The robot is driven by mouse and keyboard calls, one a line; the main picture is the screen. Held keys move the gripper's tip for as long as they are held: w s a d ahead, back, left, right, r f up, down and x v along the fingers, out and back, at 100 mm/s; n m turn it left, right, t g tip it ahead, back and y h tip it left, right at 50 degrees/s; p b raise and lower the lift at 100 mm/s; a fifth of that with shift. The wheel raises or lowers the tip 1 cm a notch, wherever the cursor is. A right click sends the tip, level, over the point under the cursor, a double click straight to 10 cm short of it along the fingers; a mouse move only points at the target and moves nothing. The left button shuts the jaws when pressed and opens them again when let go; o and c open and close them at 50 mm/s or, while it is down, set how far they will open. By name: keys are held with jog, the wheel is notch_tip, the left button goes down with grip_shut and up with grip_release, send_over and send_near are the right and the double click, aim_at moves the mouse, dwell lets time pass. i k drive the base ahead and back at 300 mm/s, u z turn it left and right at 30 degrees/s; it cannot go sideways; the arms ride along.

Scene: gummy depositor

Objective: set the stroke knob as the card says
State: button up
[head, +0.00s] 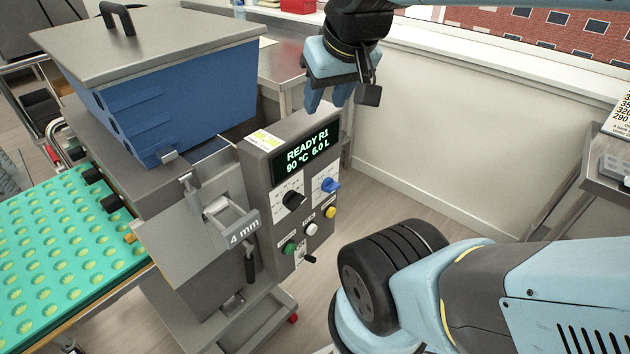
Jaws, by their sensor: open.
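The grey control box (257,196) of the depositor has a lit display (305,157) reading "READY R1 90 °C 6.0 L". Below it are a black knob (293,200) and a blue knob (329,186), each with small scale marks; I cannot read which is the stroke knob. A yellow-white label (264,139) lies on top of the box, its text too small to read. A card with printed numbers (624,118) is cut off at the right edge. My gripper (328,100) hangs open and empty above and behind the box's top right, apart from the knobs.
Green, white and yellow buttons (330,212) and a small black lever (309,259) sit lower on the panel. A clamp marked "4 mm" (243,229) juts out left of the panel. The blue hopper (180,105) and green mould tray (60,245) are left.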

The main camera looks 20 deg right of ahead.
aim_at(329, 186)
jog(key=u, duration=1.2)
jog(key=k, duration=2.65)
jog(key=z, duration=1)
jog(key=i, duration=1.05)
jog(key=u, duration=0.05)
